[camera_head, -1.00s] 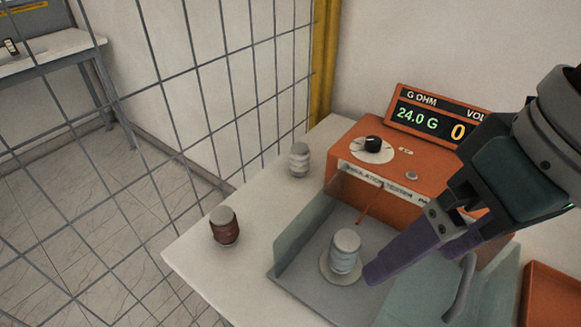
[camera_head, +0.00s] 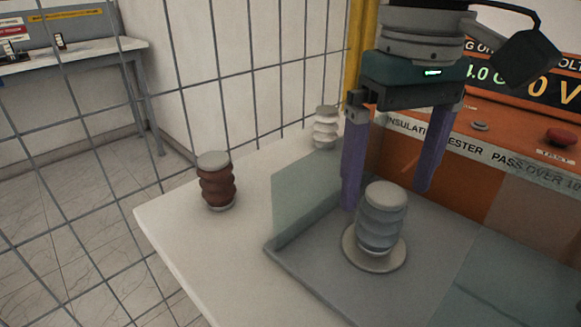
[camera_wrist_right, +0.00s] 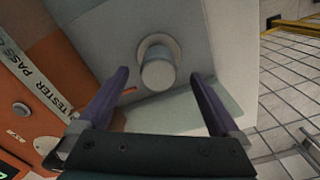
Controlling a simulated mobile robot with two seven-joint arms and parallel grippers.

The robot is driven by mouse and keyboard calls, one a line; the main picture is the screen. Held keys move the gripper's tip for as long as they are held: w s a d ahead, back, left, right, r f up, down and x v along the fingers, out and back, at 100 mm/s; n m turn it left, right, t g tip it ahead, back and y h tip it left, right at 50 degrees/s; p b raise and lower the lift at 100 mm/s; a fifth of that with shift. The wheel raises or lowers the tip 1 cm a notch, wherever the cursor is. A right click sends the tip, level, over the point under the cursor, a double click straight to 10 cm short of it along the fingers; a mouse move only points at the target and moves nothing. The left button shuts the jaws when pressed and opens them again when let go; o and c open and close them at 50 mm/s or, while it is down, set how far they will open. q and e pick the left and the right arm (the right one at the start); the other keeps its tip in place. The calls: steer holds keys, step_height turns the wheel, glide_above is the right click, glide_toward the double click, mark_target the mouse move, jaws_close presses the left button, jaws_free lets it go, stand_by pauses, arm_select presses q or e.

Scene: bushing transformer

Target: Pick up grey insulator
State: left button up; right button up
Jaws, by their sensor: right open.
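The grey insulator (camera_head: 381,218) stands upright on a round pale base (camera_head: 372,262) in the tester's grey tray (camera_head: 310,275). My right gripper (camera_head: 388,200) is open above and just behind it, its purple fingers pointing down, apart from it and empty. In the right wrist view the insulator (camera_wrist_right: 158,70) shows end-on, centred beyond the tips of the open fingers (camera_wrist_right: 160,75). My left gripper is in neither view.
A brown insulator (camera_head: 216,182) and a white insulator (camera_head: 326,128) stand on the white table (camera_head: 180,225). A glassy side panel (camera_head: 305,190) borders the tray on the left. The orange insulation tester (camera_head: 500,135) stands behind. A wire mesh fence (camera_head: 290,60) is at the back left.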

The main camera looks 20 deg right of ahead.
mark_target(382, 215)
step_height(382, 215, down, 6)
steer(key=shift+d+r+b, duration=0.1)
steer(key=shift+r+b, duration=0.15)
steer(key=shift+b, duration=0.2)
jaws_close()
stand_by(0.5)
